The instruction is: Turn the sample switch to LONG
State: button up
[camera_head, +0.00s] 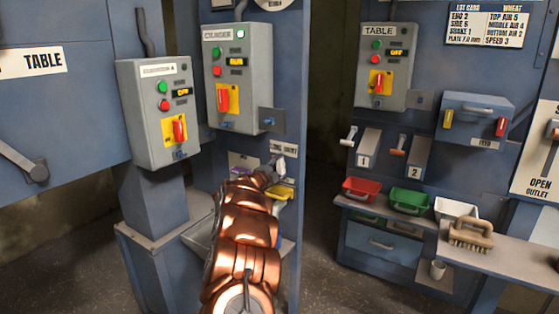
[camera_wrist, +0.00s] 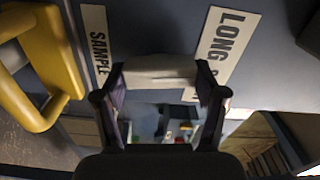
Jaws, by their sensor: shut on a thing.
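The sample switch shows in the wrist view as a pale grey-white handle (camera_wrist: 160,70) between the two fingers of my gripper (camera_wrist: 160,92), which is shut on it. A SAMPLE label (camera_wrist: 97,45) lies to its left and a label beginning LONG (camera_wrist: 226,42) to its right, partly covered by a finger. In the head view my gripper (camera_head: 268,177) is at the blue panel below the CYLINDER box, and the white LONG label (camera_head: 284,149) shows just above it. The handle's base is hidden, so I cannot tell which position the switch is in.
A yellow handle-like part (camera_wrist: 45,75) is close on the left in the wrist view. The CYLINDER box (camera_head: 238,75) is above my gripper. Red (camera_head: 361,190) and green (camera_head: 409,200) bins and a brush (camera_head: 470,236) are on a shelf at right, across a gap.

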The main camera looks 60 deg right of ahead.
jog(key=n+p, duration=0.5)
jog(key=shift+r, duration=0.15)
jog(key=shift+n, duration=0.3)
dwell(0.3)
jog(key=o, duration=1.1)
jog(key=shift+o, duration=0.2)
jog(key=shift+a+p, duration=0.1)
jog(key=shift+p, duration=0.2)
jog(key=shift+a+f, duration=0.2)
jog(key=shift+a, duration=0.4)
jog(key=a, duration=1)
jog(key=shift+s+a, duration=0.2)
jog(key=shift+a, duration=0.1)
jog(key=shift+r, duration=0.1)
